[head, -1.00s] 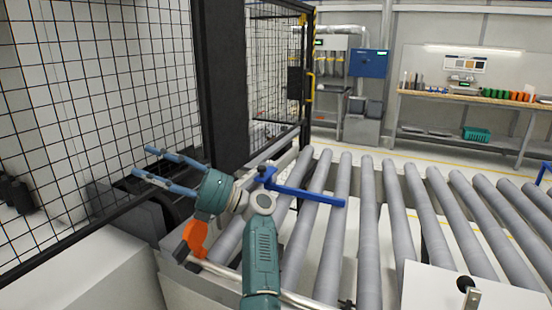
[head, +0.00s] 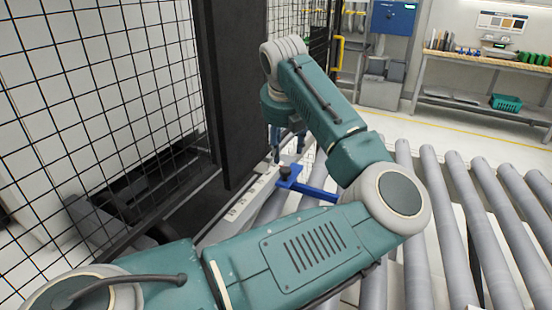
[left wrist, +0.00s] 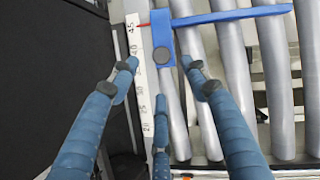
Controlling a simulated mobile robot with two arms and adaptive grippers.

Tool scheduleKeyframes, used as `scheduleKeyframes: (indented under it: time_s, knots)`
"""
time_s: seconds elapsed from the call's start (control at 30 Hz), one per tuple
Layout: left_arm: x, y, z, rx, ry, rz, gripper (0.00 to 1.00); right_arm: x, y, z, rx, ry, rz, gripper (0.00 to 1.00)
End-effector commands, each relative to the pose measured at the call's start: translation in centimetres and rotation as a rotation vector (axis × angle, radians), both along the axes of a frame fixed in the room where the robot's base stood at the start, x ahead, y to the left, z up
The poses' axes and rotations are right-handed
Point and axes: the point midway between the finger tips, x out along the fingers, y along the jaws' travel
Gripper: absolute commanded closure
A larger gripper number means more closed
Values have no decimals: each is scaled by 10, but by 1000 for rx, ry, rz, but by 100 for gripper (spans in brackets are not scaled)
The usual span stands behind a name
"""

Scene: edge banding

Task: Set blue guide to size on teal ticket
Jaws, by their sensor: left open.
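The blue guide (head: 318,193) with its dark knob (head: 286,172) sits at the left edge of the roller conveyor, partly hidden behind my arm. In the left wrist view the guide (left wrist: 230,16) points right across the rollers. Its red pointer (left wrist: 145,24) lies at the white scale (left wrist: 147,95), beside the mark that reads 45. My left gripper (head: 277,155) points down above the knob. Its open blue fingers also show in the left wrist view (left wrist: 160,78), with the knob (left wrist: 163,56) between the upper two tips, apart from them. I see no teal ticket. My right gripper is out of view.
Black mesh fencing (head: 90,100) and a dark post (head: 232,90) stand close on the left. Grey rollers (head: 405,270) spread to the right. A workbench (head: 480,64) with a teal basket (head: 506,102) and a blue cabinet (head: 396,17) are at the back.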

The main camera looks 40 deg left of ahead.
Motion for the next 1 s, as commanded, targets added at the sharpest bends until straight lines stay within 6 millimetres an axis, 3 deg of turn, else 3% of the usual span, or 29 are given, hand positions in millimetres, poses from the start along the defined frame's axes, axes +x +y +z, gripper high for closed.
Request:
scheduleKeyframes:
  time_s: [0.23,0.5,0.73,0.97,1.0]
  knots:
    - [11,11,-38,-1,8,3,54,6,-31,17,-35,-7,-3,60]
    - [24,22,-80,1,6,3,54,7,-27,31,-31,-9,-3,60]
    - [28,26,-94,2,4,4,54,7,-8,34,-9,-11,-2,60]
    - [28,26,-95,2,3,5,54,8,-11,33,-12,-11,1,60]
    - [28,26,-95,2,3,5,60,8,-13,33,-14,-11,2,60]
